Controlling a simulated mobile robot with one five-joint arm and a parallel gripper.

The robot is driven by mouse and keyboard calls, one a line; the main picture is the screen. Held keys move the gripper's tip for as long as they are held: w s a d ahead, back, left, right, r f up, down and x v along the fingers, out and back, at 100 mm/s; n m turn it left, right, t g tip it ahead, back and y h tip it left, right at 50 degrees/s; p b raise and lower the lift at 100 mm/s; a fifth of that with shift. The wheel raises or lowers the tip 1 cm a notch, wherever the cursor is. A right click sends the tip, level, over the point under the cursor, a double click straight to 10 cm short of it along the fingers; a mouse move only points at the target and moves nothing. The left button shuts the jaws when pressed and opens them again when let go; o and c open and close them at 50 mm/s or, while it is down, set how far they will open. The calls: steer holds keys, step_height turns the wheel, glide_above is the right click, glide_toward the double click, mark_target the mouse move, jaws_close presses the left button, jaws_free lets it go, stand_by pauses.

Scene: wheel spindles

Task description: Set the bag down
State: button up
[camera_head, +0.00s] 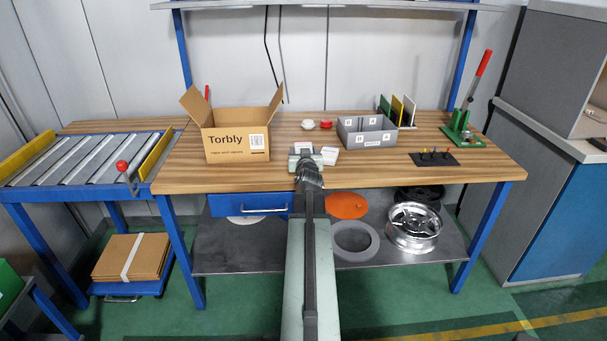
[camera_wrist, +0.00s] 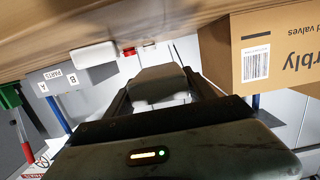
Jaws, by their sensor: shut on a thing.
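My gripper (camera_head: 308,168) is over the front middle of the wooden workbench, seen from behind in the head view. Its two dark fingers also show in the wrist view, which is turned upside down. They are shut on a pale grey-white bag (camera_wrist: 160,84), whose far end shows at the gripper's tip in the head view (camera_head: 303,147). The fingers hide part of it. I cannot tell whether it touches the bench top. A second small white packet (camera_head: 329,156) lies on the bench just right of my gripper; it also shows in the wrist view (camera_wrist: 95,54).
An open Torbly carton (camera_head: 236,145) stands left of my gripper. A black peg plate (camera_head: 434,159) and green lever press (camera_head: 462,136) are farther right. Bare wood lies between carton and gripper.

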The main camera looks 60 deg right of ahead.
step_height(320, 180, down, 6)
steer(key=b, duration=0.4)
steer(key=shift+r+b, duration=0.15)
steer(key=shift+b, duration=0.15)
steer(key=shift+r, duration=0.25)
steer(key=shift+f, duration=0.25)
steer(key=o, duration=1.5)
